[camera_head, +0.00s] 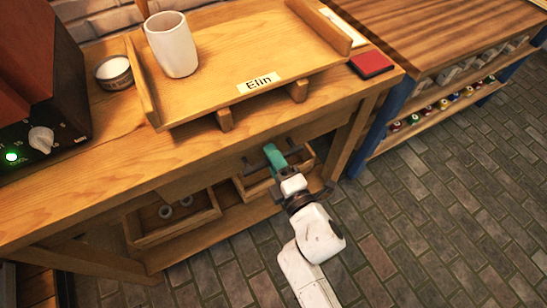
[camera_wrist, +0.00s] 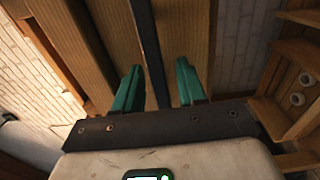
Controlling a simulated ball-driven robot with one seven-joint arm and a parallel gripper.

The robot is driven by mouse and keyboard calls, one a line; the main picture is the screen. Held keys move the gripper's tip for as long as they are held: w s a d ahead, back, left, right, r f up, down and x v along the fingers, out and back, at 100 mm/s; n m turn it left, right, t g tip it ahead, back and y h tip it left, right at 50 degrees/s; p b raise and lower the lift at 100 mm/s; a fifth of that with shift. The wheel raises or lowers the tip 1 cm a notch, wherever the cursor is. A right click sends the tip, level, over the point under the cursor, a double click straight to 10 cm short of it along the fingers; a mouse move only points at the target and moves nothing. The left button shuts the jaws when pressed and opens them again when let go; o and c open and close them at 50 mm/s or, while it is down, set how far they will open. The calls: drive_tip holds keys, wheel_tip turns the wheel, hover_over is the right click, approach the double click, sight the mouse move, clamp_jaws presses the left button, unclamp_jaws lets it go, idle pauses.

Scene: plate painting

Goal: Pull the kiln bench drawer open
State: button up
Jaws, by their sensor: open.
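The kiln bench (camera_head: 100,185) is a wooden bench with its front facing me. Its drawer front shows as a wooden panel in the wrist view (camera_wrist: 185,40), with a dark bar handle (camera_wrist: 147,40) running across it. In the head view the drawer front is mostly under the bench top's edge and behind my gripper. My gripper (camera_head: 273,156) is at the handle, below the bench top's front edge. In the wrist view its two teal fingers (camera_wrist: 160,85) are open, one on each side of the bar. I cannot tell whether they touch it.
Open wooden trays sit below the bench top; one (camera_head: 152,238) holds small rings. On top are a wooden stand labelled "Elin" (camera_head: 205,112), a white cup (camera_head: 171,45), a small bowl (camera_head: 114,72) and a red pad (camera_head: 371,64). The brick floor (camera_head: 430,230) in front is clear.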

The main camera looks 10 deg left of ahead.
clamp_jaws()
idle(0.4)
